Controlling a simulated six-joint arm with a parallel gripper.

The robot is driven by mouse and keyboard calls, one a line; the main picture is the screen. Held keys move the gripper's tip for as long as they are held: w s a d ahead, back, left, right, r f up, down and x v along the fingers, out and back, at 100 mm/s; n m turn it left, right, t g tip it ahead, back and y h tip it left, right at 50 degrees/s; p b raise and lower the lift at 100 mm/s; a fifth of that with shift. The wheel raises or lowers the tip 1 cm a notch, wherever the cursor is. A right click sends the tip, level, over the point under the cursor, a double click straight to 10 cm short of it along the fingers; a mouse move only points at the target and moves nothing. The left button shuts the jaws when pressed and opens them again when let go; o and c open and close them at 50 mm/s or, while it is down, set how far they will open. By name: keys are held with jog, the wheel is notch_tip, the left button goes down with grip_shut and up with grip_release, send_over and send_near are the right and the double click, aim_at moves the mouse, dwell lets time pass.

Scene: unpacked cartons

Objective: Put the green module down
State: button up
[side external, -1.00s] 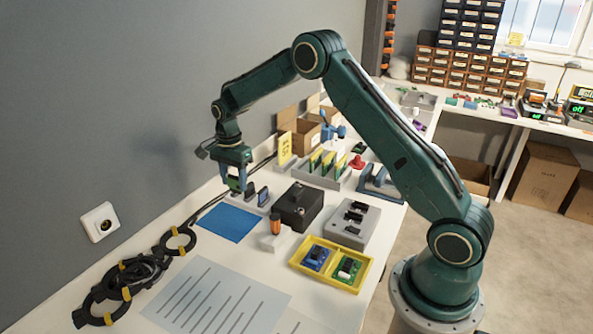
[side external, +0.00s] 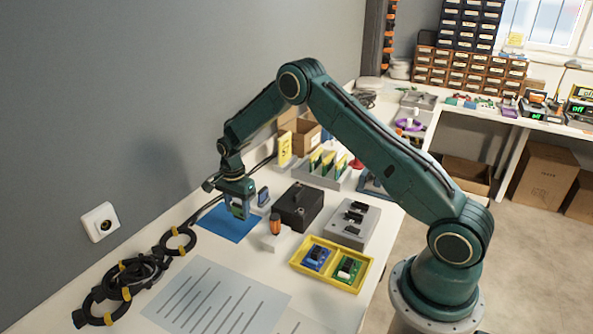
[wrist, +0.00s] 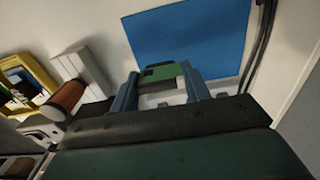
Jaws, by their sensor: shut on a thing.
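The green module (wrist: 163,73) is between the two fingers of my gripper (wrist: 163,88) in the wrist view. My gripper is shut on it. In the side external view, my gripper (side external: 240,208) is over the blue mat (side external: 224,226); the module is mostly hidden by the fingers there. In the wrist view the blue mat (wrist: 190,38) lies beyond the module and looks bare. Whether the module touches the mat, I cannot tell.
A black box (side external: 298,206) and an orange-handled tool in a white holder (side external: 275,242) stand right of the mat. A yellow tray (side external: 332,264) holds a blue and a green board. Black cable coils (side external: 130,280) lie at the front left.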

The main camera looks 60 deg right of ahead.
aim_at(237, 205)
jog(key=shift+f, duration=0.9)
jog(key=shift+f, duration=0.4)
jog(key=o, duration=1.2)
jog(key=shift+r, duration=0.1)
notch_tip(237, 205, up, 11)
jog(key=shift+r, duration=0.8)
